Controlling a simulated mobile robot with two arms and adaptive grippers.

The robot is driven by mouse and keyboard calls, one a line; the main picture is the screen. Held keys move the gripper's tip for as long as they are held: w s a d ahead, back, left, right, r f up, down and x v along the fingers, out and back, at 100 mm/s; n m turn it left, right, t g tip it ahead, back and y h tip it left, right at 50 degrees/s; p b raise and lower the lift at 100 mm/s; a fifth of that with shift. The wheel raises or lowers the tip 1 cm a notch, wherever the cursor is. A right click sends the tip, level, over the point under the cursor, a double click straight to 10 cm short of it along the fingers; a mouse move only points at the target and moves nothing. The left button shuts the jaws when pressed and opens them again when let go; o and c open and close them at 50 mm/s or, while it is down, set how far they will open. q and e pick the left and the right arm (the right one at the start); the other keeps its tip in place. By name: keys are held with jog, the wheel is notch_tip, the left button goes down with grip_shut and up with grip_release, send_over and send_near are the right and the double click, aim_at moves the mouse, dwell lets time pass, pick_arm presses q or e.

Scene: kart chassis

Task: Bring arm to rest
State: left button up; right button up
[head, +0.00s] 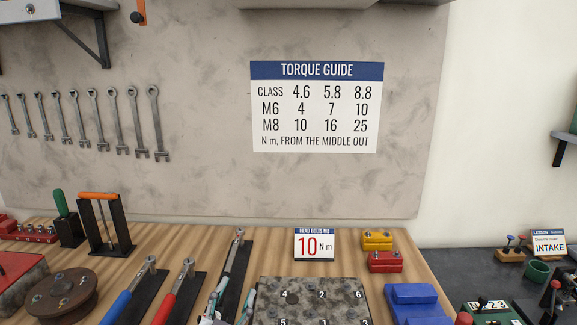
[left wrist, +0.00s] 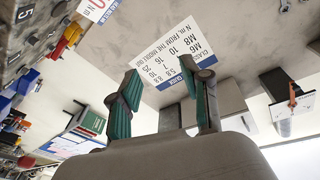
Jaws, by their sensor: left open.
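My left gripper (head: 229,311) shows only by its teal fingertips at the bottom edge of the head view, just left of the grey numbered block (head: 318,290). In the left wrist view its two teal-padded fingers (left wrist: 165,92) stand apart with nothing between them. The rest of the left arm is out of the head view. My right gripper is in neither view.
Torque wrenches with blue (head: 117,308) and red (head: 164,309) handles lie on black rests on the wooden bench. A "10 N m" card (head: 314,244) stands behind the block. Yellow (head: 377,240), red (head: 385,262) and blue (head: 415,303) holders stand right. A torque guide (head: 316,107) hangs above.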

pick_arm(q)
jog(key=s+a+f+n+g+y, duration=0.2)
jog(key=s+a+f+g, duration=0.25)
jog(key=f, duration=0.25)
jog(key=s+a+f+n+g+y, duration=0.2)
jog(key=s+a+f+g, duration=0.1)
jog(key=s+f, duration=0.4)
jog(key=s+a+f+n+g, duration=0.1)
jog(key=s+f+g, duration=0.3)
jog(key=s, duration=0.5)
jog(key=s+a+f+g, duration=0.2)
jog(key=s+f+g, duration=0.25)
jog(key=s, duration=0.35)
notch_tip(320, 180, down, 29)
jog(key=s, duration=0.3)
jog(key=s+a+f+g, duration=0.1)
jog(key=s+a+f, duration=0.1)
jog(key=s+f, duration=1.1)
jog(key=shift+s+a+f+g, duration=0.35)
jog(key=shift+s+g, duration=0.05)
jog(key=shift+s, duration=0.7)
